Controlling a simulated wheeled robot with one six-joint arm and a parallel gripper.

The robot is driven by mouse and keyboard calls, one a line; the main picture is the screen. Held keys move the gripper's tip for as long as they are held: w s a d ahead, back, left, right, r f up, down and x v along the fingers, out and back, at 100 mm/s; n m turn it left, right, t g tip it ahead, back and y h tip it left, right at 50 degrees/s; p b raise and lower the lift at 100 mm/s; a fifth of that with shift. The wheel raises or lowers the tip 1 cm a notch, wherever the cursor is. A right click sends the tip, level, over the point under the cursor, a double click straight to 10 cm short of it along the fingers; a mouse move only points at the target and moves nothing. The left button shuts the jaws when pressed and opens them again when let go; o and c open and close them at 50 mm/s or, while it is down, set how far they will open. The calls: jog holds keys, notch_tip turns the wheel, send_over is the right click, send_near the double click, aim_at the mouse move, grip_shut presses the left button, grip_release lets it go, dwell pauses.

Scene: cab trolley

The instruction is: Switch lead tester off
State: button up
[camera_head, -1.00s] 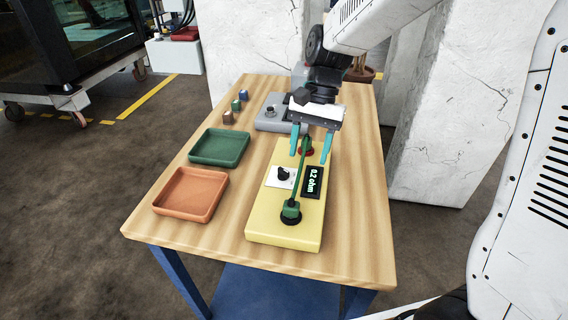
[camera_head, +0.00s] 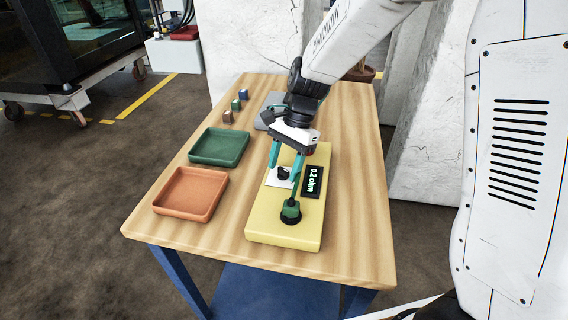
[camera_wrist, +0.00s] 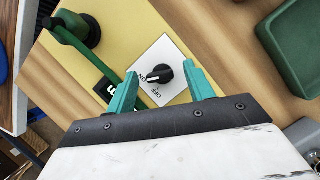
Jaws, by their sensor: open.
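The lead tester (camera_head: 266,222) is a yellow box on the wooden table, with a lit display (camera_head: 313,180) reading "0.2 ohm". Its black rotary knob (camera_wrist: 159,74) sits on a white plate (camera_wrist: 172,57) marked ON and OFF, and the knob's pointer is toward the ON side. A green lead (camera_wrist: 88,53) runs along the box from a green plug (camera_head: 291,209). My gripper (camera_head: 286,166) is open above the box. In the wrist view its teal fingertips (camera_wrist: 165,85) are on either side of the knob, apart from it as far as I can tell.
A green tray (camera_head: 219,147) and an orange tray (camera_head: 190,192) lie left of the tester. Small coloured blocks (camera_head: 236,105) stand behind them. A grey box (camera_head: 268,108) is partly hidden behind my gripper. The table's right strip is clear.

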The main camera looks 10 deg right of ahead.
jog(key=c, duration=1)
jog(key=shift+n, duration=0.4)
jog(key=n+h, duration=0.1)
jog(key=n, duration=0.1)
jog(key=n+g+h, duration=0.1)
jog(key=n, duration=0.2)
jog(key=shift+w+a+n, duration=0.1)
jog(key=shift+w+n, duration=0.05)
jog(key=shift+n, duration=0.15)
jog(key=n+h, duration=0.1)
jog(key=n, duration=0.1)
jog(key=n+h, duration=0.1)
jog(key=n, duration=0.2)
jog(key=shift+a+g, duration=0.1)
jog(key=shift+g, duration=0.2)
jog(key=shift+n, duration=0.4)
jog(key=o, duration=1)
